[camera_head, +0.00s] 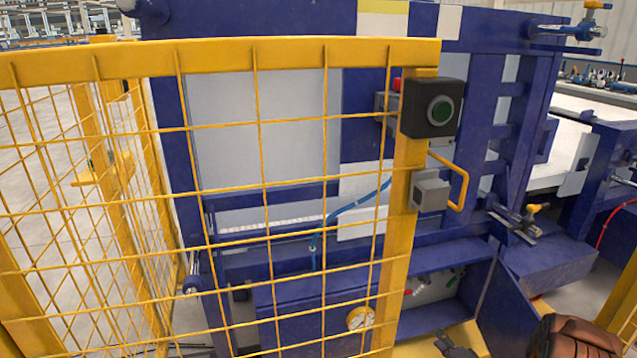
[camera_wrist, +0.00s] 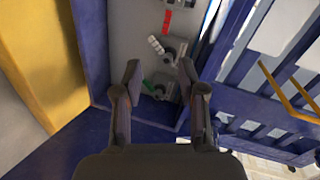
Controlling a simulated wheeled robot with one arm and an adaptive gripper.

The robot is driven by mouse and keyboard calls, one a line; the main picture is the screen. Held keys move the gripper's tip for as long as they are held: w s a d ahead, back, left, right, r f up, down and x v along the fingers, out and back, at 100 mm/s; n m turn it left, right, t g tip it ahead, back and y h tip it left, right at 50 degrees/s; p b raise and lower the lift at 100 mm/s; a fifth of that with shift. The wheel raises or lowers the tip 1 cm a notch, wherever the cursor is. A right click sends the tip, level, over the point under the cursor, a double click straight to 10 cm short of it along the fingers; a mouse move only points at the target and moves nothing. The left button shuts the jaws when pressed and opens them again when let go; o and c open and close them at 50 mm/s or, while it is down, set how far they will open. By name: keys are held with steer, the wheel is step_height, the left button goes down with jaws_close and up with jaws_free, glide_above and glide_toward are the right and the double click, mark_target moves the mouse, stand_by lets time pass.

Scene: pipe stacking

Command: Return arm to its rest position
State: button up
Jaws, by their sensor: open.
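My gripper (camera_wrist: 158,85) shows in the wrist view with its two dark fingers spread apart and nothing between them. I cannot tell how far the fingertips are from the panel. In the head view, a dark and brown part sits at the lower right corner, and the gripper's fingers cannot be made out there.
A yellow mesh fence (camera_head: 250,52) stands in front, with a green push-button box (camera_head: 431,107) and a yellow handle (camera_head: 459,185) on its post. A large blue machine frame (camera_head: 450,262) is behind it. A pressure gauge (camera_head: 360,319) shows low down. Grey floor lies at left.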

step_height(320, 180, up, 16)
steer(key=w+d+n+g+h+p, duration=0.1)
steer(key=d+n+g+h+p, duration=0.3)
steer(key=p, duration=0.3)
steer(key=s+a+r+n+g+h+p, duration=0.1)
steer(key=s+r+g+p, duration=0.15)
steer(key=r, duration=0.35)
steer(key=s+a+r+n+g+p, duration=0.1)
steer(key=s+a+r+p, duration=0.1)
steer(key=s+r, duration=0.3)
steer(key=s+a+r+n+g+h+p, duration=0.1)
steer(key=s+r+p, duration=0.1)
steer(key=r, duration=0.6)
steer(key=s+a+r+n+g+p, duration=0.1)
steer(key=s+a+r, duration=0.5)
steer(key=s, duration=0.6)
steer(key=s+a+r+n+g+y+p, duration=0.1)
steer(key=s+a+r+g+p, duration=0.3)
steer(key=s+r, duration=0.6)
steer(key=s+a+r+n+g+y+p, duration=0.1)
steer(key=s+a+r+n+g+p, duration=0.2)
steer(key=s, duration=1.2)
steer(key=a+r+p, duration=0.3)
steer(key=a+r, duration=0.2)
steer(key=a, duration=0.1)
steer(key=shift+s+r, duration=0.15)
steer(key=shift+s, duration=0.2)
